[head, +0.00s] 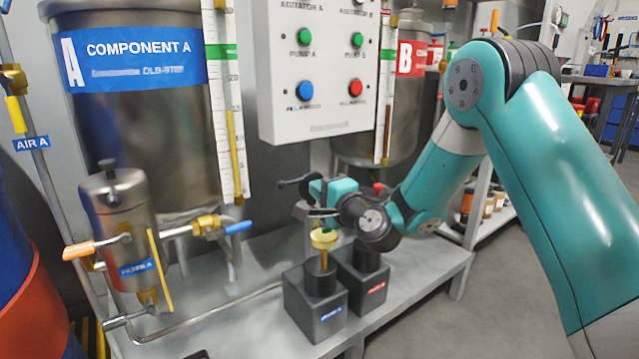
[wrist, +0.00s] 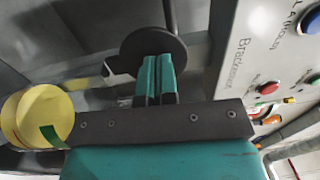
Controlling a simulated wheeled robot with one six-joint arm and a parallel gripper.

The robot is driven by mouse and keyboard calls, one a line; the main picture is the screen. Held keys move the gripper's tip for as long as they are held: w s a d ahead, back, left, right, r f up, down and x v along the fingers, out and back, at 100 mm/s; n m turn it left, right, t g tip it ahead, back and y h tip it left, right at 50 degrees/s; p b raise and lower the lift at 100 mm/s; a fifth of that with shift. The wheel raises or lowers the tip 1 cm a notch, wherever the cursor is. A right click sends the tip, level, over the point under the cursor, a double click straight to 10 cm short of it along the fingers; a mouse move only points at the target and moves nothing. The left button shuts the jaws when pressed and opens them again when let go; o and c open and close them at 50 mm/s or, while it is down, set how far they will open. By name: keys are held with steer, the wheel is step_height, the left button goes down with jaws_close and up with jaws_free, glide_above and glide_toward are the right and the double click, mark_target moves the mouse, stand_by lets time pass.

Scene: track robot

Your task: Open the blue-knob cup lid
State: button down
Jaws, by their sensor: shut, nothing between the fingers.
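My gripper (head: 318,213) is above the front of the bench, over two dark blocks. In the wrist view its two teal fingers (wrist: 157,77) are pressed together and empty. A dark round disc (wrist: 135,52) with a thin rod lies just beyond the fingertips; I cannot tell whether they touch. A yellow funnel-like cup (head: 324,238) stands on the blue-labelled block (head: 316,305), just under the gripper. A yellow round part (wrist: 40,115) shows left of the fingers in the wrist view. I cannot make out a blue knob on any lid; it may be hidden by the gripper.
A red-labelled block (head: 370,285) stands right beside the blue-labelled one. The control panel (head: 325,115) hangs close above and behind my gripper. A steel filter (head: 122,220) with orange and blue valve handles stands at the left. The bench (head: 240,335) is mostly bare in front.

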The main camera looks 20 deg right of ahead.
steer(key=shift+r, duration=0.1)
steer(key=r+g+p, duration=0.1)
steer(key=p, duration=0.6)
steer(key=shift+w+a, duration=0.1)
steer(key=shift+w, duration=0.2)
steer(key=shift+f+p, duration=0.1)
steer(key=shift+p, duration=0.35)
steer(key=shift+w+a+f, duration=0.1)
steer(key=shift+w+f, duration=0.05)
steer(key=shift+w, duration=0.15)
steer(key=shift+s+f, duration=0.1)
